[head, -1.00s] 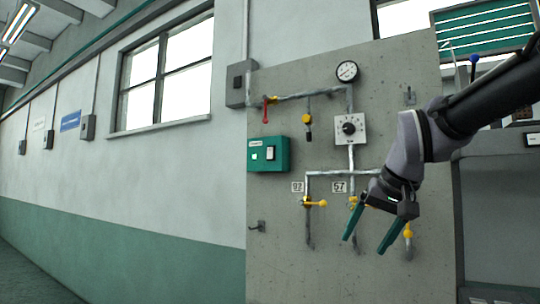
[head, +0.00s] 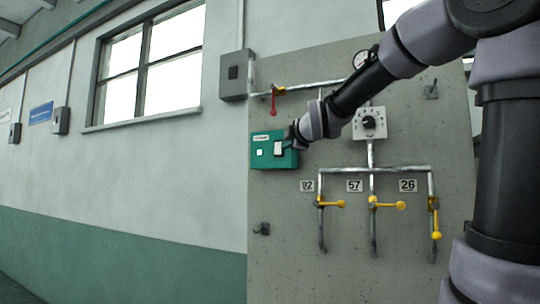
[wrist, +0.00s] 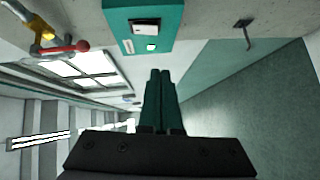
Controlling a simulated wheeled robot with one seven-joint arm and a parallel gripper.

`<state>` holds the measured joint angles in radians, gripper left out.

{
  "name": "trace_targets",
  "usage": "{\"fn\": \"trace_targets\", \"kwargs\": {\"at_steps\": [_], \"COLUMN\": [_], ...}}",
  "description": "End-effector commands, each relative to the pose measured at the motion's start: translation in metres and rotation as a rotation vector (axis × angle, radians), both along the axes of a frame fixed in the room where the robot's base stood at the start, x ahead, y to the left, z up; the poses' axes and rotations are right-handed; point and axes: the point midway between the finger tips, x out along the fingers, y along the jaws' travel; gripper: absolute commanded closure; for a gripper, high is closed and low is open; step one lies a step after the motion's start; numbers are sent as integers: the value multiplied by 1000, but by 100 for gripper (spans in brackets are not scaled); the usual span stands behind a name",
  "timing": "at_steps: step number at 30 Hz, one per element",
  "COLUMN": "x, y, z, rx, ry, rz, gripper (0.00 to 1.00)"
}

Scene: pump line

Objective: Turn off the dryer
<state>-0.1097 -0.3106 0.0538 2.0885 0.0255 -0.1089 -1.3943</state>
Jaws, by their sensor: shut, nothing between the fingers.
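A green box (head: 266,161) is mounted on the grey panel, with a small label too small to read. Its face carries a pale rocker switch (head: 279,148) and a small bright lamp (head: 260,152). In the wrist view the box (wrist: 116,22) is at the top, with the white switch (wrist: 145,27) and the lamp (wrist: 151,47) glowing greenish white. My gripper (wrist: 160,72) is shut and empty, its two green fingers side by side. In the head view my gripper (head: 293,143) is at the box's right edge, close to the switch; I cannot tell whether it touches the box.
A red-handled valve (head: 274,104) sits on the pipe above the box. A dial box (head: 369,123) is to the right, behind my arm. Yellow-handled valves (head: 387,205) hang below, with number plates 57 (head: 354,186) and 26 (head: 408,186). A hook (head: 262,229) is below the box.

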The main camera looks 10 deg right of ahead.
Motion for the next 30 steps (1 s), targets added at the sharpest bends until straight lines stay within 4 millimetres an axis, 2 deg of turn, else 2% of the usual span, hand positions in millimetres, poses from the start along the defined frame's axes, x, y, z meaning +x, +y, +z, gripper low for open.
{"fn": "trace_targets", "kwargs": {"at_steps": [12, 16, 20, 30], "x": [4, 13, 33, 107], "y": [2, 3, 7, 19], "z": [4, 2, -1, -8], "rx": [-31, -30, -29, -29], "ry": [-21, -19, -16, -16], "rz": [7, 7, 6, 7], "gripper": [100, 100, 100, 100]}}
